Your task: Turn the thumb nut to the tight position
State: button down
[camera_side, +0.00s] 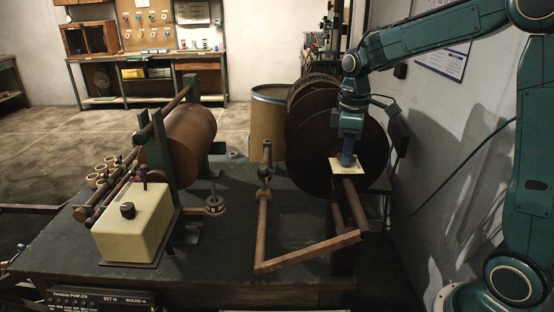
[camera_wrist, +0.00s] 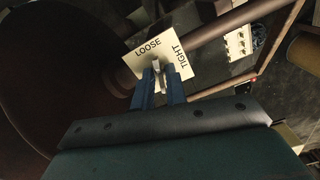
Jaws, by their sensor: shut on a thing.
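A cream plate (camera_wrist: 187,38) marked LOOSE and TIGHT lies under my fingers in the wrist view. In the side view the same plate (camera_side: 338,168) sits at the end of a brown bar, in front of the large dark discs. My gripper (camera_wrist: 158,80) has its two blue fingers shut on the small grey thumb nut (camera_wrist: 157,66). The nut's visible upper end is just below the word LOOSE, with TIGHT off to its right. In the side view my gripper (camera_side: 347,158) points down onto the plate, and the nut is hidden.
A bent brown bar frame (camera_side: 310,254) stands over the dark table (camera_side: 220,262) close to the plate. The large dark discs (camera_side: 312,140) are right behind my gripper. A cream box (camera_side: 135,225) with a black knob stands at the left. The wall is close on the right.

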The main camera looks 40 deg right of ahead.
jog(key=m, duration=1.1)
jog(key=shift+m, duration=1.9)
jog(key=c, duration=1.4)
grip_release()
jog(key=shift+c, duration=0.2)
jog(key=shift+r, duration=0.2)
notch_tip(320, 180, up, 14)
jog(key=shift+f, duration=0.25)
